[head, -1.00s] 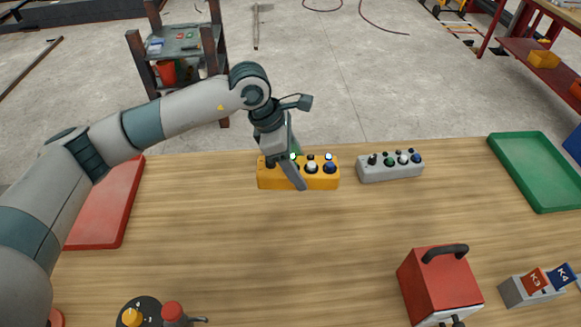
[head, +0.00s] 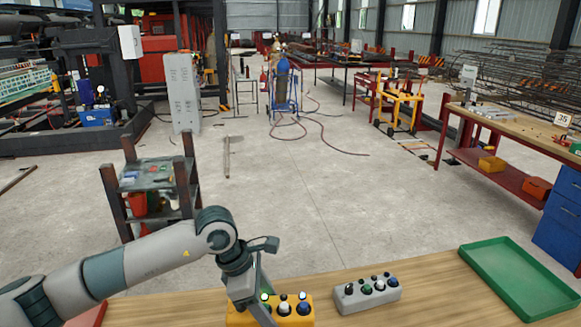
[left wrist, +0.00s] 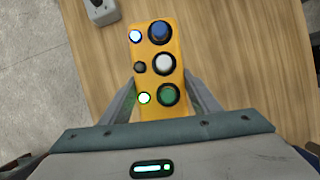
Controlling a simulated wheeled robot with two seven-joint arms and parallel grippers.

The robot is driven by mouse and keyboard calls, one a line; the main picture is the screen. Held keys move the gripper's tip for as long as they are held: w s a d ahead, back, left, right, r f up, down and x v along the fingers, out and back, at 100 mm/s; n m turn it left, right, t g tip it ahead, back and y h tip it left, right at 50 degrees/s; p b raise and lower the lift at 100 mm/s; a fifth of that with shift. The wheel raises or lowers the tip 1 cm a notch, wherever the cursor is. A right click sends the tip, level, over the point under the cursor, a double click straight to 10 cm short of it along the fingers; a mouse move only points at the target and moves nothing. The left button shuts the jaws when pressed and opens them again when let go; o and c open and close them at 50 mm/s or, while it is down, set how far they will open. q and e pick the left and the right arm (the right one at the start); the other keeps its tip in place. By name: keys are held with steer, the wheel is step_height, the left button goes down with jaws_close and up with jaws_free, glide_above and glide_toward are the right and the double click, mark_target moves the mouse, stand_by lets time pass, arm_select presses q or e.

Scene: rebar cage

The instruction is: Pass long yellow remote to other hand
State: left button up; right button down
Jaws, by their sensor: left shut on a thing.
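The long yellow remote (head: 296,319) lies at the bottom edge of the head view on the wooden table, its front part cut off. It has white, blue and green buttons. My left gripper (head: 258,306) reaches down over its left part. In the left wrist view the yellow remote (left wrist: 151,70) runs between the two fingers of the left gripper (left wrist: 160,84), which are shut on its sides near the green button end. I cannot tell whether it is lifted off the table. My right gripper is not in view.
A grey remote (head: 366,295) with several buttons lies to the right of the yellow one. A green tray (head: 478,283) is at the table's right. A red tray's edge (head: 88,316) shows at left. A dark shelf stand (head: 150,190) stands on the floor beyond.

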arm_select(q)
steer(key=shift+s+a+f+m, duration=0.1)
steer(key=shift+s+a+m, duration=0.3)
steer(key=shift+a+m, duration=0.25)
steer(key=s+a+m+g+y+b, duration=0.2)
steer(key=s+a+m+g+y, duration=0.2)
steer(key=s+a+m, duration=0.7)
steer(key=a+m, duration=0.3)
steer(key=m, duration=0.3)
steer(key=shift+r+g, duration=0.3)
steer(key=shift+r, duration=0.05)
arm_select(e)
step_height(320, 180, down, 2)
arm_select(q)
steer(key=w+d+f+n, duration=0.1)
steer(key=w+d+f, duration=0.1)
steer(key=d, duration=0.3)
steer(key=w+d+f+n+h, duration=0.1)
steer(key=w+d+f+n, duration=0.1)
steer(key=d+f, duration=0.2)
steer(key=w+d+f+n, duration=0.1)
steer(key=w+d+f, duration=0.2)
steer(key=d, duration=0.4)
steer(key=shift+f, duration=0.55)
steer(key=shift+s, duration=0.1)
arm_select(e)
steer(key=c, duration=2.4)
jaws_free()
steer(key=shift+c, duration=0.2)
